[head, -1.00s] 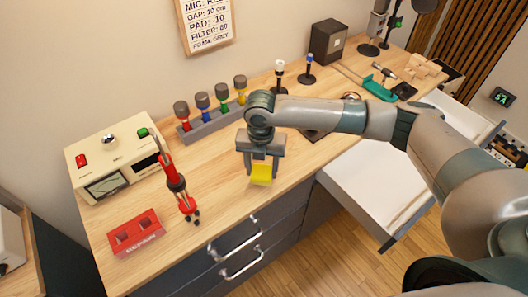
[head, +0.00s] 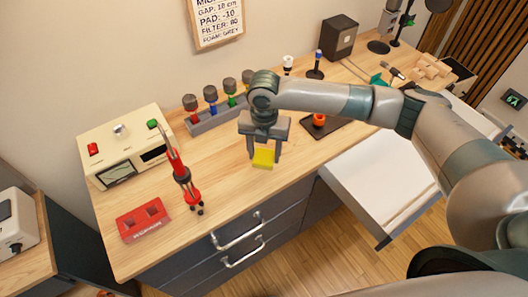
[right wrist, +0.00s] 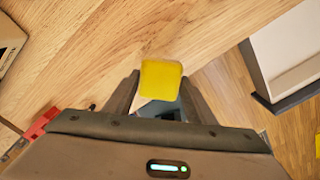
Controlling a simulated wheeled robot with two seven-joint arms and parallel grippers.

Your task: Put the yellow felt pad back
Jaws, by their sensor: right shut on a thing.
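The yellow felt pad (head: 263,158) is between the fingers of my right gripper (head: 264,155), over the wooden desk near its front edge. My right gripper is shut on it. In the right wrist view the pad (right wrist: 161,80) shows as a yellow block at the fingertips (right wrist: 160,88), with wood grain beyond it. I cannot tell whether the pad touches the desk top. My left gripper is not clearly in view; a red and black arm-like stand (head: 183,175) on the desk is a separate thing.
A red two-hole block (head: 143,222) and a cream meter box (head: 125,150) stand at the left. A black tray (head: 308,132) holds an orange item. An open white drawer (head: 375,185) juts out at the right.

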